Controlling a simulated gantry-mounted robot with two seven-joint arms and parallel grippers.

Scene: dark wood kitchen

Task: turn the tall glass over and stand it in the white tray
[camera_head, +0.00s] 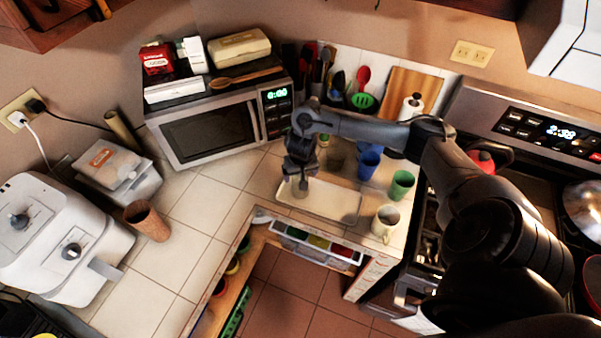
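The white tray (335,203) lies on the tiled counter in front of the microwave, long and shallow with a raised rim. My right gripper (299,178) points down over the tray's left end. A small, see-through greyish shape, which looks like the tall glass (299,188), shows between and below its fingers. The gripper looks shut on it. The glass's upper part is hidden by the gripper. I cannot tell which end of it is down, or whether it touches the tray. My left gripper is not in view.
A blue cup (369,161) and a green cup (402,185) stand behind and right of the tray. A pale mug (385,223) stands at its right end. The microwave (215,130) is behind left. The counter's front edge is close.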

